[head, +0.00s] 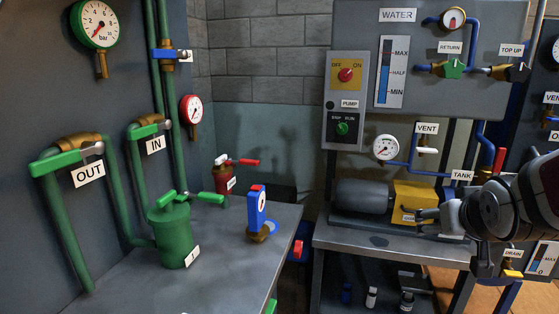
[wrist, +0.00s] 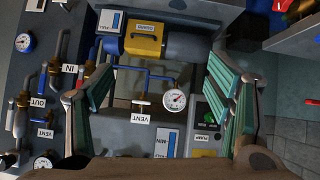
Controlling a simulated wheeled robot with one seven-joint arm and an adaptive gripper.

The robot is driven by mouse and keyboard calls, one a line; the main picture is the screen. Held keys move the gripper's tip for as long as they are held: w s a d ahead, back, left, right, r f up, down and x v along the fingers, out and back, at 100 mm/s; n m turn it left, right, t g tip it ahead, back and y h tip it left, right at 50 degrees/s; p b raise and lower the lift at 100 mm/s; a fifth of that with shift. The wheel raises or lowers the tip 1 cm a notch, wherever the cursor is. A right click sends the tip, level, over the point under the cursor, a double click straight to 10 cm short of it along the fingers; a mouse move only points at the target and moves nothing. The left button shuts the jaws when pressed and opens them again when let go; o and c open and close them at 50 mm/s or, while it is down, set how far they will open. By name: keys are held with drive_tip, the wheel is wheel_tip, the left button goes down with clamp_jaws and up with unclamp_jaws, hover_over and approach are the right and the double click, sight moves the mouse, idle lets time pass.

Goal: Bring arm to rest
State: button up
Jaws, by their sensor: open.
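My arm enters the head view from the right edge. My gripper (head: 424,214) is at its left end, in front of the pump's yellow block (head: 411,198) in the picture; I cannot tell the gap between them. In the wrist view my gripper (wrist: 163,72) shows two teal-padded fingers spread wide on both sides. It is open, with nothing held between the fingers. Behind the gap, upside down, are the pressure gauge (wrist: 174,99), the VENT label (wrist: 140,118) and blue pipes.
The grey pump bench (head: 375,243) and the water panel (head: 432,95) stand close behind the arm. A left bench (head: 215,275) carries a green canister (head: 171,235) and a blue gauge stand (head: 257,210). A TANK label (head: 461,175) is just above the arm. Floor shows between the benches.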

drive_tip(key=s+a+f+n+g+y, duration=0.1)
drive_tip(key=s+a+g, duration=0.25)
drive_tip(key=s, duration=0.65)
drive_tip(key=s+a+g+y, duration=0.15)
drive_tip(key=s+a, duration=0.35)
drive_tip(key=s, duration=0.5)
drive_tip(key=s+a+f+n+g+y, duration=0.1)
drive_tip(key=s+a+g, duration=0.3)
drive_tip(key=s, duration=0.5)
wheel_tip(320, 180, up, 18)
drive_tip(key=t+p, duration=0.3)
drive_tip(key=p, duration=1.3)
drive_tip(key=shift+a, duration=0.2)
